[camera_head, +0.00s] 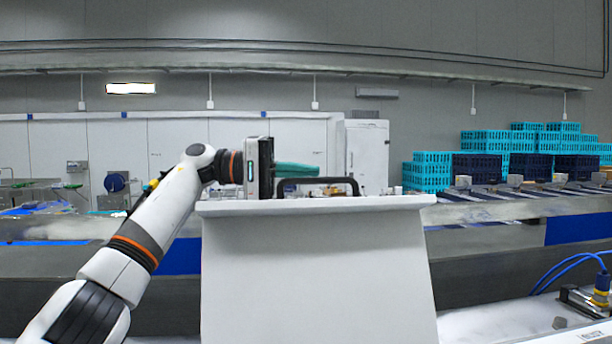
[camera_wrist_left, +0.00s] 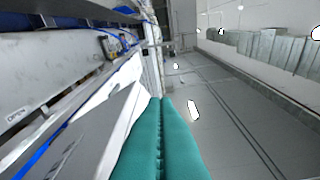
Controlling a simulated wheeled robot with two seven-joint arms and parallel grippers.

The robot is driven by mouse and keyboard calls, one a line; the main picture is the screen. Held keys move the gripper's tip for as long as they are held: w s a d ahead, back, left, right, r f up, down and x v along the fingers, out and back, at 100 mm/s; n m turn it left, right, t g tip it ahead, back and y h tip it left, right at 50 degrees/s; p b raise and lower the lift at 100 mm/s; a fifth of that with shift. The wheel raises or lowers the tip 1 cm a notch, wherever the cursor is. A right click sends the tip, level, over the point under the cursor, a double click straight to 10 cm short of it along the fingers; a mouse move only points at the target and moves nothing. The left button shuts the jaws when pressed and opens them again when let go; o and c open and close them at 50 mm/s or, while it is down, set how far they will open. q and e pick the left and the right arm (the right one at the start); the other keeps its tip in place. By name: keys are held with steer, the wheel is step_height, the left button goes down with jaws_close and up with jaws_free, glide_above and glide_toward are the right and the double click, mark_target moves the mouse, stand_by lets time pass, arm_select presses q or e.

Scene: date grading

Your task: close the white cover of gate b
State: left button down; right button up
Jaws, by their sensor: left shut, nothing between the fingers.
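A white cover (camera_head: 315,265) stands upright and large in the middle of the head view, with a lip along its top edge. A dark bar handle (camera_head: 318,182) shows at that top edge. I read no gate letter on it. My left gripper (camera_head: 318,170) has teal fingers, shut and empty, pointing right just above the top edge, close to the handle. Whether they touch the handle I cannot tell. In the left wrist view the teal fingers (camera_wrist_left: 160,135) lie together, with a pale panel (camera_wrist_left: 75,140) beside them on the left. My right gripper is not in view.
Teal and dark blue crates (camera_head: 485,150) are stacked at the back right. A conveyor line (camera_head: 520,205) runs behind the cover. Blue cables and a connector (camera_head: 600,285) sit at the lower right.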

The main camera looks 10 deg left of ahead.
arm_select(q)
steer(key=s, duration=0.1)
steer(key=s+d, duration=0.1)
steer(key=s, duration=0.1)
steer(key=shift+s+d+f+b, duration=0.25)
steer(key=shift+s+f+b, duration=0.05)
steer(key=shift+f, duration=0.05)
stand_by(0.3)
